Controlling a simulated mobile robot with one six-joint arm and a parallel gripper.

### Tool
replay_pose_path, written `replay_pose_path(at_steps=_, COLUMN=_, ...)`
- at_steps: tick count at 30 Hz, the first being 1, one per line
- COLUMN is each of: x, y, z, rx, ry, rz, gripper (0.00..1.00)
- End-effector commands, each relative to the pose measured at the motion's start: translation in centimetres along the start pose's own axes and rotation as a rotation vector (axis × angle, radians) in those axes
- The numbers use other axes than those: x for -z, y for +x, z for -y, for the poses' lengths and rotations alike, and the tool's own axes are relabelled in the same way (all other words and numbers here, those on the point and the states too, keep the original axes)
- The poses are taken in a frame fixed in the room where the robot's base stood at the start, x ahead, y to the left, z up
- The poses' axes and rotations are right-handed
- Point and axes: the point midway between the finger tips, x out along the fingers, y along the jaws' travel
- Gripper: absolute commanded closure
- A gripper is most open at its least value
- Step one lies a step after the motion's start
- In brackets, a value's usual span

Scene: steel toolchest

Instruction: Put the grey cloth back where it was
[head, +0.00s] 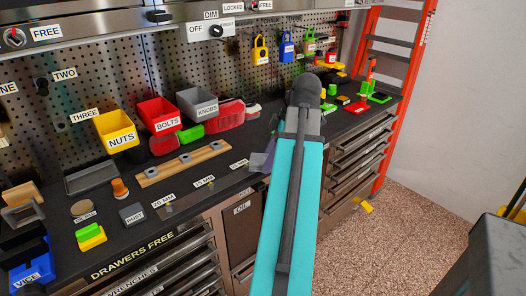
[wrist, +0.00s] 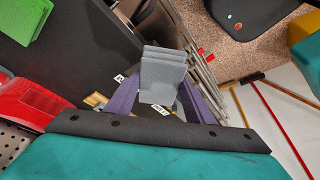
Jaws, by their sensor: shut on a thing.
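A grey, layered, block-like thing, which looks like the folded grey cloth (wrist: 163,78), is held between the purple fingers of my gripper (wrist: 162,92) in the wrist view. My gripper is shut on it. In the head view, the cloth (head: 257,162) shows as a small grey patch just left of my teal arm, near the front edge of the dark worktop. My arm hides most of my gripper there. I cannot tell from these frames whether the cloth touches the worktop.
A yellow bin (head: 117,132), a red bin (head: 159,116) and a grey bin (head: 198,104) stand along the back. A wooden strip (head: 183,163) lies before them. An empty grey tray (head: 91,177) is at left. Green and red items (head: 356,106) sit at right, by an orange ladder (head: 393,85).

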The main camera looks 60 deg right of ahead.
Motion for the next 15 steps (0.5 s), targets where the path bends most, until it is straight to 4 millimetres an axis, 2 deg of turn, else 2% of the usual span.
replay_pose_path(at_steps=15, x=-0.5, y=-0.22, z=-0.31, rx=-0.004, ry=0.009, rz=0.0, gripper=0.7)
